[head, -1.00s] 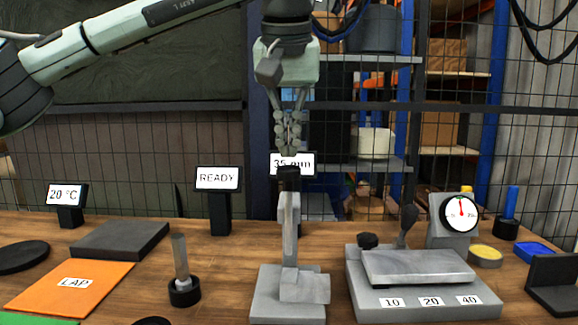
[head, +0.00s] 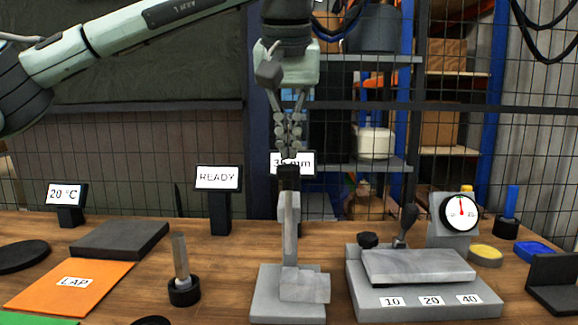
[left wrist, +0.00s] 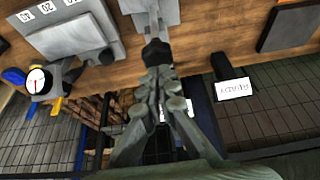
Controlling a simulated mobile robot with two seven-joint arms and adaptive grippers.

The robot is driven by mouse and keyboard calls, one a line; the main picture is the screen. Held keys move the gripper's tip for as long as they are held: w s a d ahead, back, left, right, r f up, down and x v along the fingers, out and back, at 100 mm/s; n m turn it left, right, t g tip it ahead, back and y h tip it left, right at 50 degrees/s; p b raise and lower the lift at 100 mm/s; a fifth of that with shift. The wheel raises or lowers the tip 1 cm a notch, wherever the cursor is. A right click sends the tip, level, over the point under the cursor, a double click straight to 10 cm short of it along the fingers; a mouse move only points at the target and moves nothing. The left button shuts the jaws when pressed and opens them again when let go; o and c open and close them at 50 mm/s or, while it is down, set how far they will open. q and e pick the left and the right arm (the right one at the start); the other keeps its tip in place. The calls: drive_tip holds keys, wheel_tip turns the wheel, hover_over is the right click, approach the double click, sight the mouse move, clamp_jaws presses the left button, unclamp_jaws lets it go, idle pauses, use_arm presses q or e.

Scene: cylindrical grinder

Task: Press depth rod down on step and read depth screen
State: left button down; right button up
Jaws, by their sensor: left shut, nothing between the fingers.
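The depth gauge stands at the table's middle: a grey stepped block (head: 304,289) with a grey upright (head: 289,225) and a black cap (head: 289,177) on top. My left gripper (head: 289,155) points straight down, shut and empty, with its fingertips at the top of the cap. In the left wrist view the closed fingertips (left wrist: 157,70) meet the black cap (left wrist: 157,50); I cannot tell if they press on it. The depth screen (head: 304,164) stands behind the cap; the fingers hide part of its number, leaving "3" and "mm" readable. My right gripper is out of view.
A grey plate fixture (head: 418,266) marked 10, 20 and 40 stands to the right, with a dial gauge (head: 460,212) behind. A READY screen (head: 218,179) and a rod in a black holder (head: 182,270) stand left. An orange LAP mat (head: 70,287) lies farther left.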

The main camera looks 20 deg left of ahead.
sight(288, 168)
use_arm(q)
drive_tip(key=shift+f+b, duration=1.5)
drive_tip(key=shift+f, duration=1.45)
drive_tip(key=shift+s+f, duration=0.1)
drive_tip(key=shift+f, duration=0.05)
wheel_tip(288, 168, up, 5)
drive_tip(key=p, duration=0.5)
drive_tip(key=shift+r+p, duration=0.6)
drive_tip(key=shift+r, duration=1.55)
